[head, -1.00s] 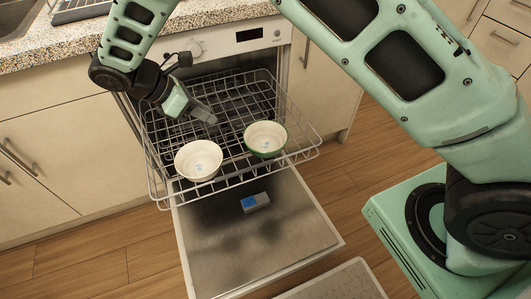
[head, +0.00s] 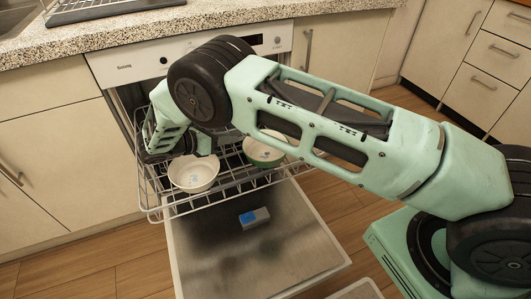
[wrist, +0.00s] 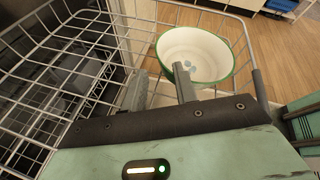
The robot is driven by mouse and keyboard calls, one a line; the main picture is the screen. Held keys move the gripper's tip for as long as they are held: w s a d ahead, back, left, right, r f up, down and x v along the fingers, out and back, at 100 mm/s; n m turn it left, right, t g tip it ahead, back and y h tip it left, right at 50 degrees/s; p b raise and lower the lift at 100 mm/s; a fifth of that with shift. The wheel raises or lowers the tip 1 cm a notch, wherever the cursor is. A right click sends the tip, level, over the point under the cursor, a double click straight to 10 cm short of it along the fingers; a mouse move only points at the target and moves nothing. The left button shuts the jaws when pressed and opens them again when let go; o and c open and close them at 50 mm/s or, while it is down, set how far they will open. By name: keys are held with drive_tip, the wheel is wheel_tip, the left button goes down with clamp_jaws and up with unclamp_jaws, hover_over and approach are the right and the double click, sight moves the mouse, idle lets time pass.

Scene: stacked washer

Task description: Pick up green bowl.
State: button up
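The green bowl, white inside with a green rim, sits on the pulled-out dishwasher rack. In the head view the green bowl (head: 260,153) is partly covered by my arm. In the wrist view the green bowl (wrist: 196,52) lies just ahead of my gripper (wrist: 159,70). The two fingers are apart with nothing held. The right finger overlaps the bowl's near-left rim in the picture, and the left finger is outside the bowl to the left. I cannot tell whether a finger touches it.
A white bowl (head: 193,176) stands on the wire rack (head: 160,212) left of the green bowl. The open dishwasher door (head: 290,245) lies below, with a small grey and blue block (head: 254,217) on it. Rack wires and side rails surround my gripper.

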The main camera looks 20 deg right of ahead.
sight(261, 155)
drive_tip(key=x, duration=0.8)
drive_tip(key=shift+w+d+f+b, duration=0.15)
drive_tip(key=shift+d+f+b, duration=0.05)
drive_tip(key=shift+d+b, duration=0.1)
clamp_jaws()
